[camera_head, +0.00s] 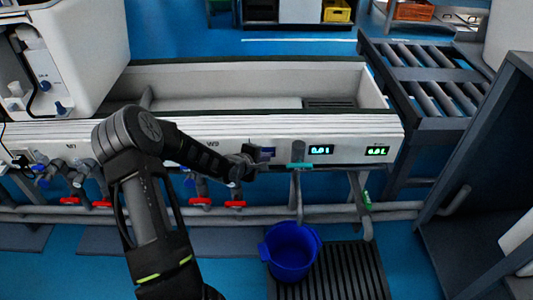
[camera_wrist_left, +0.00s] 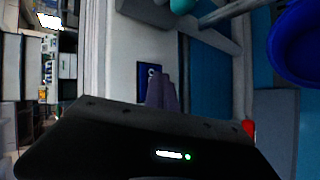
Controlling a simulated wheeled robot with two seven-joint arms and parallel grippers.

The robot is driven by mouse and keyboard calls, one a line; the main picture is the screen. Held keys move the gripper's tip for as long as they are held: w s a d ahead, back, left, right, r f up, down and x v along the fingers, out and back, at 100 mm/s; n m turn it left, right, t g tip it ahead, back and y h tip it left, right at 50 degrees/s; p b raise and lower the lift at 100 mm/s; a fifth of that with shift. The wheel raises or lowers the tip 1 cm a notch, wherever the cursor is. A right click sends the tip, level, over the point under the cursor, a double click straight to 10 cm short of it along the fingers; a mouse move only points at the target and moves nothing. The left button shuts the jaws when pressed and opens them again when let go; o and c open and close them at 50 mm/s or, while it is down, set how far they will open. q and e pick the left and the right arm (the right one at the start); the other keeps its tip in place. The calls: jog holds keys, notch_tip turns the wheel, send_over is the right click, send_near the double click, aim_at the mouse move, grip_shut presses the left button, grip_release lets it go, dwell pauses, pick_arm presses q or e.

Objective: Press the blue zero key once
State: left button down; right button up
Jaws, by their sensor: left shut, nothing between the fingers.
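The blue zero key (camera_head: 268,152) is a small dark blue plate on the white front panel of the trough, left of the digital displays. In the left wrist view, the key (camera_wrist_left: 143,76) shows a pale mark, and the fingertips partly cover it. My left gripper (camera_head: 252,156) comes in from the left with its tip close beside the key. In the left wrist view, the fingers (camera_wrist_left: 161,88) are shut together with nothing between them. I cannot tell whether they touch the key. My right gripper is not in view.
Two green-lit displays (camera_head: 321,150) sit right of the key. A teal part (camera_head: 299,166) sticks out below the panel's edge. Red-handled valves (camera_head: 235,204) and pipes run below. A blue bucket (camera_head: 290,252) stands on the floor. A dark cabinet (camera_head: 480,190) stands at right.

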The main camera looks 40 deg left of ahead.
pick_arm(q)
jog(key=shift+s+d, duration=0.4)
jog(key=shift+s, duration=0.15)
jog(key=shift+s+d+p, duration=0.45)
jog(key=shift+s+d, duration=0.3)
jog(key=shift+s, duration=0.25)
jog(key=shift+s+d+p, duration=0.4)
jog(key=shift+s+d, duration=0.35)
jog(key=shift+s, duration=0.25)
